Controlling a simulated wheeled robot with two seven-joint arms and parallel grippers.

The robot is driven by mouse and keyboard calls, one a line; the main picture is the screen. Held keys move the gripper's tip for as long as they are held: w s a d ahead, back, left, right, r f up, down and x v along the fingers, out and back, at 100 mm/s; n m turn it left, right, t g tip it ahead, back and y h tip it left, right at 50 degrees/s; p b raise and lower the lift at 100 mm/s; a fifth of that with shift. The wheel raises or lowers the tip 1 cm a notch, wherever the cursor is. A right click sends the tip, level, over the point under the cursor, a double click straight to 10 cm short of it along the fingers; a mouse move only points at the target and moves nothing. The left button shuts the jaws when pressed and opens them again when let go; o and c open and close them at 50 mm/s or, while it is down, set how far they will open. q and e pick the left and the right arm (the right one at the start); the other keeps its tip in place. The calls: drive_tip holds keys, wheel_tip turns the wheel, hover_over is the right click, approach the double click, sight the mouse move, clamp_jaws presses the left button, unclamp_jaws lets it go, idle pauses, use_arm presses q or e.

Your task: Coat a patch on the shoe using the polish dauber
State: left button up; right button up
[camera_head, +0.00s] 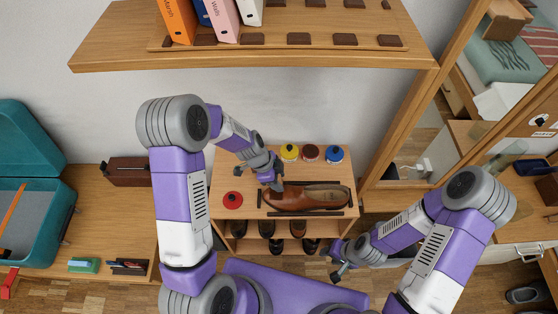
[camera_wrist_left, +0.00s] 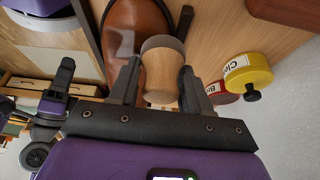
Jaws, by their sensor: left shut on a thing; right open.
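The brown leather shoe (camera_head: 305,197) lies on the small wooden bench, toe to the left. In the left wrist view its toe (camera_wrist_left: 122,22) shows a paler, dull patch (camera_wrist_left: 121,45). My left gripper (camera_head: 275,184) is at the shoe's toe, shut on the polish dauber. In the left wrist view, the dauber's round wooden handle (camera_wrist_left: 160,76) sits between the fingertips of the left gripper (camera_wrist_left: 160,88). Its darker head is beside the toe; I cannot tell whether they touch. My right gripper (camera_head: 340,270) is open and empty, low in front of the bench.
Yellow (camera_head: 289,152), dark red (camera_head: 311,153) and blue (camera_head: 335,153) tins stand behind the shoe. A red round tin or lid (camera_head: 233,200) lies at the bench's left. Dark strips border the shoe. Shoes (camera_head: 298,227) sit on the rack below. A shelf (camera_head: 250,55) overhangs.

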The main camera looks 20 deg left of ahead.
sight(280, 176)
use_arm(q)
drive_tip(key=shift+w+r, duration=0.2)
drive_tip(key=shift+w, duration=0.1)
drive_tip(key=r, duration=0.1)
drive_tip(key=r+p, duration=0.2)
drive_tip(key=shift+s+r, duration=0.25)
drive_tip(key=shift+r, duration=0.05)
drive_tip(key=shift+w+r+p, duration=0.1)
drive_tip(key=shift+r+p, duration=0.45)
drive_tip(key=shift+r, duration=0.15)
drive_tip(key=shift+r+p, duration=0.85)
drive_tip(key=shift+r, duration=0.6)
